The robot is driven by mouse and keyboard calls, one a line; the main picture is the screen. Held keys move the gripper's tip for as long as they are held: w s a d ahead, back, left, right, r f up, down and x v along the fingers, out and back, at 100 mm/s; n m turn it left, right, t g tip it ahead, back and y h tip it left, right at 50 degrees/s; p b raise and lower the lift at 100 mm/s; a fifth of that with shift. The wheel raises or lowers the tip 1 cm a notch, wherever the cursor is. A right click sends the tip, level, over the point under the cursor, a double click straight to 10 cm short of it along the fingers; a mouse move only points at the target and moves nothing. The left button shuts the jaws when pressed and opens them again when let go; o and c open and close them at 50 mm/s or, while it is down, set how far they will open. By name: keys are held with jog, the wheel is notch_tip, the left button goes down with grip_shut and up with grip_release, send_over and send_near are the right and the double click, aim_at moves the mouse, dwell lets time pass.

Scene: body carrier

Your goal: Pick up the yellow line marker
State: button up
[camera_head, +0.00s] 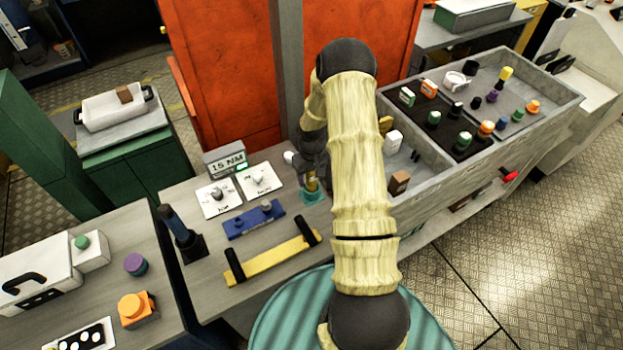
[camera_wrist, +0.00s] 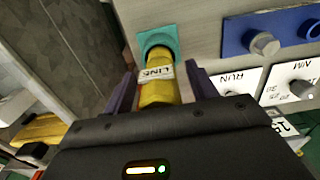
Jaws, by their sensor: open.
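The yellow line marker (camera_wrist: 156,92) stands in a teal holder (camera_wrist: 155,42) and carries a white label with dark lettering. My gripper (camera_wrist: 160,72) is open, with one dark finger on each side of the marker; a small gap seems to show at each side. In the head view the marker (camera_head: 311,184) is a small yellow bit above the teal holder (camera_head: 315,196) on the grey bench, right beside my arm. My gripper is mostly hidden there behind my arm.
A blue bar with knobs (camera_head: 254,220), white dial cards (camera_head: 219,198), a 15 NM display (camera_head: 225,162) and a yellow bar with black grips (camera_head: 270,259) lie left of the holder. A grey tray (camera_head: 545,92) with several small items stands to the right.

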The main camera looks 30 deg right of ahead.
grip_shut()
jog(key=shift+r, duration=0.15)
notch_tip(320, 180, up, 10)
jog(key=b, duration=0.3)
dwell(0.4)
